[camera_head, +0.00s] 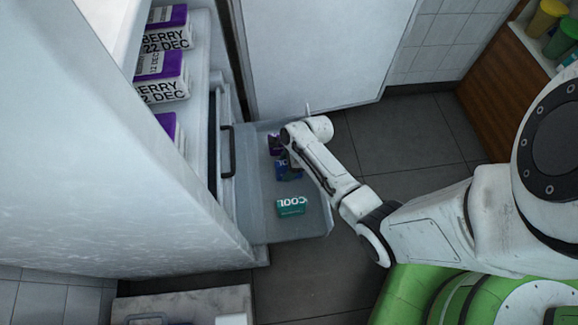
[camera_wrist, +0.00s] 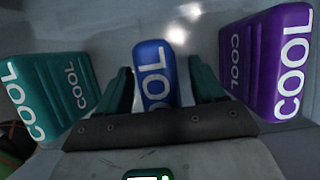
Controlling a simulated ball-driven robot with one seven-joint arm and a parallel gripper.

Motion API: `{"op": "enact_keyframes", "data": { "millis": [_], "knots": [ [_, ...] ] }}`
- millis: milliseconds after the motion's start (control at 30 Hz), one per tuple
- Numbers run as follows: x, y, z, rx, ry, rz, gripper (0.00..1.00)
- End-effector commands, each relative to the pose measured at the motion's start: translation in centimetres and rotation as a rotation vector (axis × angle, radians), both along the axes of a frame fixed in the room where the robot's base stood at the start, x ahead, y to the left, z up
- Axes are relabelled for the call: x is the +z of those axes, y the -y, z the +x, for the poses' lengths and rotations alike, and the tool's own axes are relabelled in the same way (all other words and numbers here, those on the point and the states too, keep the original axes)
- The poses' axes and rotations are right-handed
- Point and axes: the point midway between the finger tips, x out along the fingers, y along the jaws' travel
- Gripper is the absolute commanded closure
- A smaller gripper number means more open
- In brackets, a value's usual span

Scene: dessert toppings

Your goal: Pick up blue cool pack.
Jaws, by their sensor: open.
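The blue cool pack (camera_wrist: 154,75) stands in the open drawer between a teal pack and a purple pack, with white COOL lettering. In the head view the blue pack (camera_head: 288,171) is partly covered by my arm. My gripper (camera_wrist: 160,84) is open, its two dark green fingers one on each side of the blue pack's near part in the wrist view. I cannot tell whether they touch it. In the head view my gripper's fingers are hidden behind my arm.
The teal pack (camera_head: 291,206) lies near the drawer's front; the purple pack (camera_head: 274,143) is at its back. The clear drawer (camera_head: 255,225) is pulled out of the white fridge. Boxes marked BERRY (camera_head: 163,77) sit on shelves above. The fridge door (camera_head: 310,50) stands open behind.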

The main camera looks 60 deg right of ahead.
Motion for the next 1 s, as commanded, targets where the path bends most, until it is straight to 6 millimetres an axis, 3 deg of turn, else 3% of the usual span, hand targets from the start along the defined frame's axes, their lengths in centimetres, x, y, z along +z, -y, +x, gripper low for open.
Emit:
{"op": "enact_keyframes", "data": {
  "millis": [233,900,1000],
  "knots": [
    [0.0,0.02,0.05,0.0,0.001,-0.001,0.33],
    [0.0,0.02,0.04,0.0,0.001,-0.001,0.97],
    [0.05,0.06,0.07,0.0,0.001,-0.002,1.0]
  ]
}}
